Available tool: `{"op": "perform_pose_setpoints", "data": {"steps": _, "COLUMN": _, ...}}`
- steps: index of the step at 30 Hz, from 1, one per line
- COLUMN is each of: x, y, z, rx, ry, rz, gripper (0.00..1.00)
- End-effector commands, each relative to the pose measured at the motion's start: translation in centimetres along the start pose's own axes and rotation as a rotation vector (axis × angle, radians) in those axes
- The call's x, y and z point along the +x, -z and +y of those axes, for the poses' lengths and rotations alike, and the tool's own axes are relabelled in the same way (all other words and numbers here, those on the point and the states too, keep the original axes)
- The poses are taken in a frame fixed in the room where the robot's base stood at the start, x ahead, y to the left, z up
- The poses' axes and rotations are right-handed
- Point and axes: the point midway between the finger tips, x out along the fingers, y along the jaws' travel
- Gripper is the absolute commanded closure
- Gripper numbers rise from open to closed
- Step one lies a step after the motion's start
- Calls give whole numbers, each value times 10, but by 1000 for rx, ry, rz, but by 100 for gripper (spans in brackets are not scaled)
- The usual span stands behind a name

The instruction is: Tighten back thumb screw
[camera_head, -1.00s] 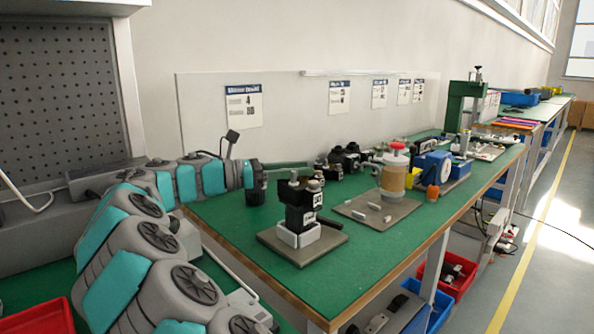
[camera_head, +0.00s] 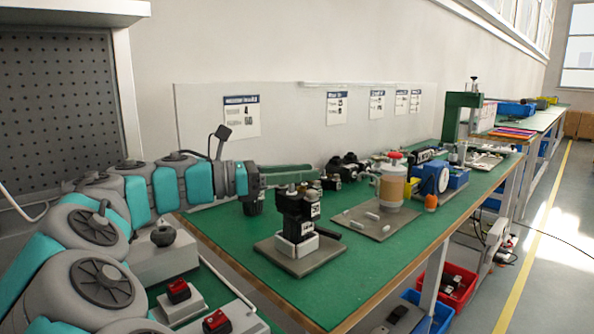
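A black block device (camera_head: 297,212) stands upright in a white holder on a grey plate (camera_head: 268,250) near the front of the green bench. Small knobs (camera_head: 292,188) show at its top; I cannot tell which is the back thumb screw. My grey and teal arm comes in from the left. Its end (camera_head: 254,186) is just left of and behind the device's top. A dark part hangs below the wrist.
Right of the device, a grey plate (camera_head: 350,222) holds small white pieces and a tan jar with a red top (camera_head: 392,180). Black parts (camera_head: 350,165) and a blue machine (camera_head: 432,175) stand farther back. A white panel (camera_head: 290,115) borders the bench behind. Bare green surface lies in front.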

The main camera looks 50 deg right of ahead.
Motion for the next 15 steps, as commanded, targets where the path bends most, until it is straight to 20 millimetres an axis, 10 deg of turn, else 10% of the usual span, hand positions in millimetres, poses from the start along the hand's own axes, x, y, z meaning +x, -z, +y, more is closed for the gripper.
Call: {"op": "perform_pose_setpoints", "data": {"steps": 15, "x": -11, "y": -6, "z": -68, "rx": -2, "ry": 0, "rz": -1, "gripper": 61}}
